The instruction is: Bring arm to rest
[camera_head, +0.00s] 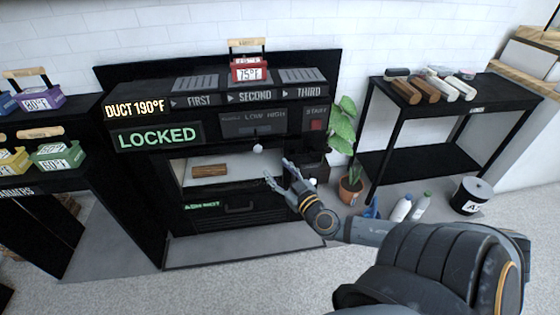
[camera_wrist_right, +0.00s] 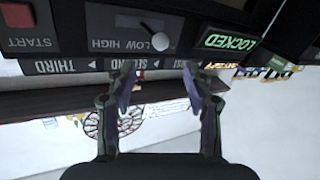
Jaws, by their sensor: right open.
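My right gripper (camera_head: 278,171) is open and empty in front of the black machine, near the white knob (camera_head: 258,148) below its LOW HIGH panel. In the right wrist view the two fingers of the right gripper (camera_wrist_right: 158,88) stand apart with nothing between them. The white knob also shows there (camera_wrist_right: 160,41), beyond the fingertips. The right arm (camera_head: 430,262) reaches in from the lower right. The machine's display (camera_head: 158,137) reads LOCKED in green. My left gripper is not in view.
A brown block (camera_head: 209,171) lies on the machine's pale shelf. A red 75°F box (camera_head: 250,69) sits on top. A potted plant (camera_head: 350,188), bottles (camera_head: 402,208) and a dark bin (camera_head: 472,196) stand at right. A black table (camera_head: 455,108) holds several handled items. Coloured boxes (camera_head: 58,155) stand at left.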

